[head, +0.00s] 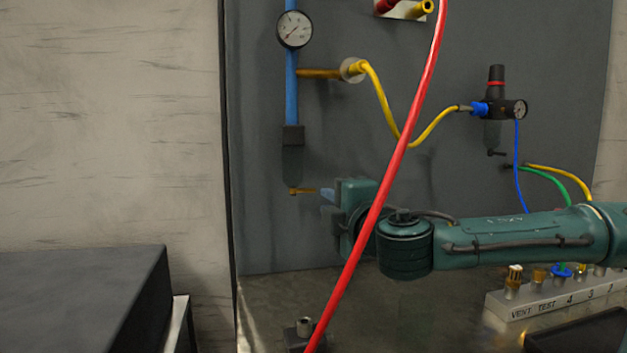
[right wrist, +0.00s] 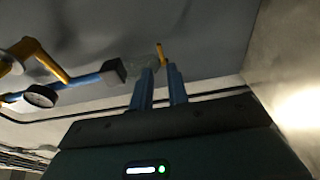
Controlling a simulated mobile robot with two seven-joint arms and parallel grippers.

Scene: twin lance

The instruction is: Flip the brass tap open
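The brass tap (head: 302,191) is a small lever at the bottom of the dark-capped, see-through bowl (head: 292,165) under the blue pipe. It points right, toward my right gripper (head: 327,195), which comes in from the right with its blue fingertips close to the lever's end. In the right wrist view the two blue fingers (right wrist: 160,72) stand apart with a narrow gap. The brass tap (right wrist: 160,52) shows just beyond the tips, roughly in line with the gap. I cannot tell whether they touch. My left gripper is not in view.
A red hose (head: 404,140) hangs diagonally in front of my right arm. A round gauge (head: 294,29) and a yellow hose (head: 377,88) are above. A black regulator (head: 495,100) hangs at right.

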